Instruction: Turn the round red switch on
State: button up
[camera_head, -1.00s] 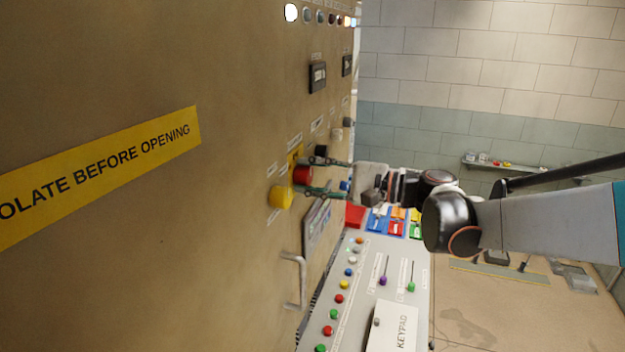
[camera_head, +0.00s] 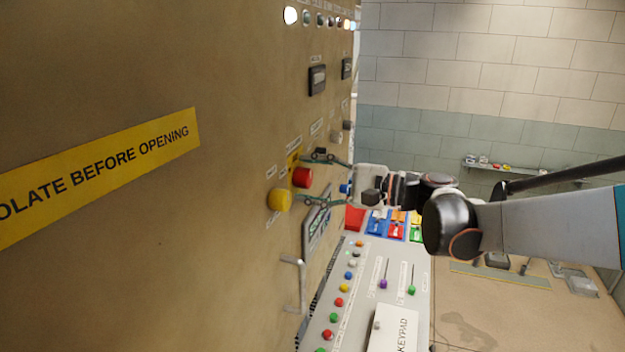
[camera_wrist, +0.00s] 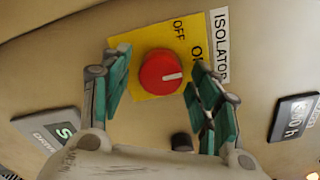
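The round red switch (camera_wrist: 160,72) sits on a yellow plate (camera_wrist: 146,42) with the words OFF and ON. Its white mark points right in the wrist view, a little below ON. It also shows in the head view as a red knob (camera_head: 302,177) on the tan panel. My gripper (camera_wrist: 159,62) is open, with one green-padded finger on each side of the switch. In the wrist view gaps show between the pads and the knob. In the head view the fingers (camera_head: 312,178) are spread above and below the knob, close to the panel.
A yellow knob (camera_head: 280,199) is beside the red switch, near the lower finger. A metal handle (camera_head: 295,283) sticks out below. A small dark knob (camera_wrist: 181,142) lies between the finger bases in the wrist view. A console (camera_head: 370,295) with coloured buttons stands beyond the panel.

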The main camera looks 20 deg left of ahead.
jog(key=s+d, duration=0.1)
jog(key=d, duration=1.1)
jog(key=shift+r, duration=0.1)
jog(key=s+d+f+n+t+h+b, duration=0.1)
jog(key=s+d+f+n+h+b, duration=0.1)
jog(key=s+d+f+h+b, duration=0.4)
jog(key=s+d+f+n+t+h+b, duration=0.2)
jog(key=s+d+f+h+b, duration=0.4)
jog(key=f, duration=1)
jog(key=s+d+f+n+t+h+b, duration=0.2)
jog(key=s+d+f+h+b, duration=0.3)
jog(key=s+d+f, duration=0.5)
jog(key=d+f+b, duration=0.1)
jog(key=d, duration=0.1)
jog(key=shift+s+d+f+h, duration=0.2)
jog(key=shift+s+d+h, duration=0.15)
jog(key=shift+h, duration=0.05)
